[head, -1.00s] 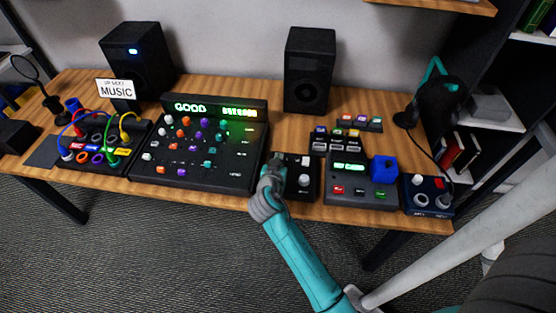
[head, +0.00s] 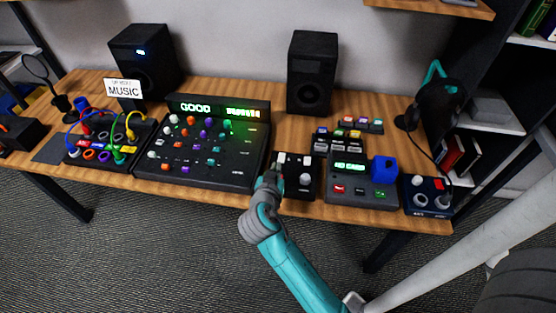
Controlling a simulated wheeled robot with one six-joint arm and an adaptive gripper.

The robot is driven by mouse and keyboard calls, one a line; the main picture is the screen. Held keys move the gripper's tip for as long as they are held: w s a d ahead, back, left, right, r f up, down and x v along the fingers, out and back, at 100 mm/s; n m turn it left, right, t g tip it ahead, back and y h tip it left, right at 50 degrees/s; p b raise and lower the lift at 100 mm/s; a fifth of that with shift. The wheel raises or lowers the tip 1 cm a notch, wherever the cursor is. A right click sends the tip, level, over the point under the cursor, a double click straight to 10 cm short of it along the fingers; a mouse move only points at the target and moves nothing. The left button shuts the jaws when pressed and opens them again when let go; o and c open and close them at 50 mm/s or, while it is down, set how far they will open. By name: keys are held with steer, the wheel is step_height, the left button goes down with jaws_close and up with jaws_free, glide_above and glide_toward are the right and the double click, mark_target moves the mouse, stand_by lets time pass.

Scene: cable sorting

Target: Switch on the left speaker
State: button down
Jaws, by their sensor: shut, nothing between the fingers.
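The left speaker (head: 146,65) is a black box at the back left of the desk, with a blue-white light lit near its top. The right speaker (head: 312,73) is a black box at the back middle, with no light showing on it. My gripper (head: 272,172) is shut and empty. It is at the left part of a small black box with white knobs (head: 304,181) near the desk's front edge. Whether it touches that box, I cannot tell. My gripper hides part of the box's left side.
A mixer panel (head: 202,152) with a lit green display is left of my gripper. A patch box with coloured cables (head: 102,152) is further left. A grey unit with a blue block (head: 347,185) is to the right. Headphones (head: 437,98) hang at the right. Bare desk (head: 230,86) lies between the speakers.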

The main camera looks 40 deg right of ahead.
steer(key=shift+s+a+r, duration=0.1)
steer(key=shift+s+a, duration=0.5)
steer(key=shift+a, duration=0.15)
steer(key=s+a+f+n+t+y, duration=0.2)
steer(key=s+a+f+n+y, duration=0.25)
steer(key=s, duration=0.35)
steer(key=s+a+f+n+t+y, duration=0.2)
steer(key=s+a+f+n+y, duration=0.15)
steer(key=s+a, duration=0.4)
steer(key=s+a+r+n+t+y, duration=0.1)
steer(key=s+r, duration=0.4)
steer(key=s, duration=0.4)
steer(key=s+a+r+n+t+y, duration=0.1)
steer(key=s+r, duration=0.4)
steer(key=s, duration=0.5)
steer(key=shift+a+y, duration=0.4)
steer(key=shift+a, duration=0.25)
